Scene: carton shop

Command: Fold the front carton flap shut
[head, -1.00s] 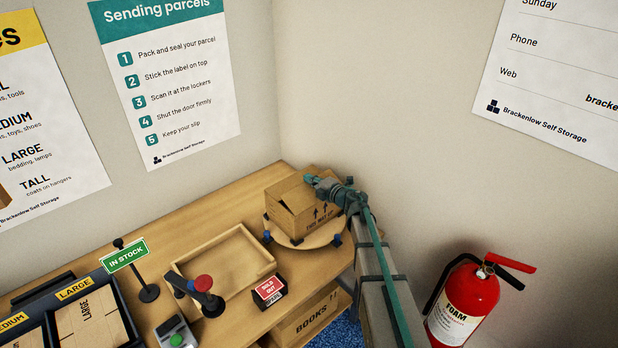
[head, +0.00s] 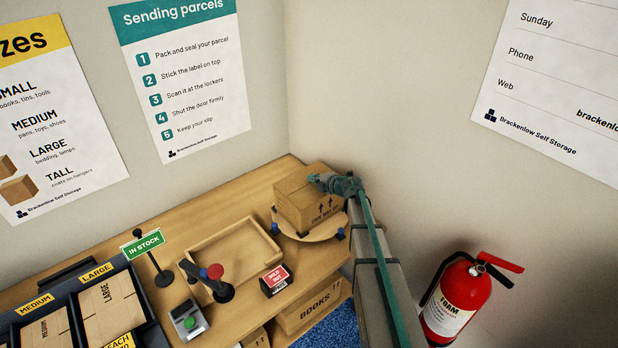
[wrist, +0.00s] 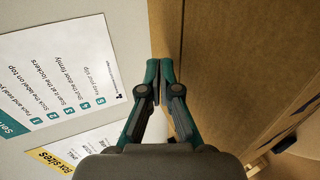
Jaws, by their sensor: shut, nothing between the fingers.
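The brown cardboard carton (head: 300,212) stands on a round wooden turntable (head: 322,234) at the back right of the bench. Its top looks nearly flat, with the flaps lying down; I cannot tell whether the front flap lies fully flush. My gripper (head: 315,179) is at the right part of the carton's top, close to the cardboard. In the wrist view my gripper (wrist: 160,63) is shut and empty, its fingertips together beside the carton's brown panels (wrist: 235,60). Whether the tips touch the cardboard is unclear.
A shallow wooden tray (head: 203,270) lies left of the carton. A red "sold out" sign (head: 274,280), a green "in stock" sign (head: 145,243) and a red-knobbed handle (head: 216,272) stand nearby. A fire extinguisher (head: 452,303) is at the right.

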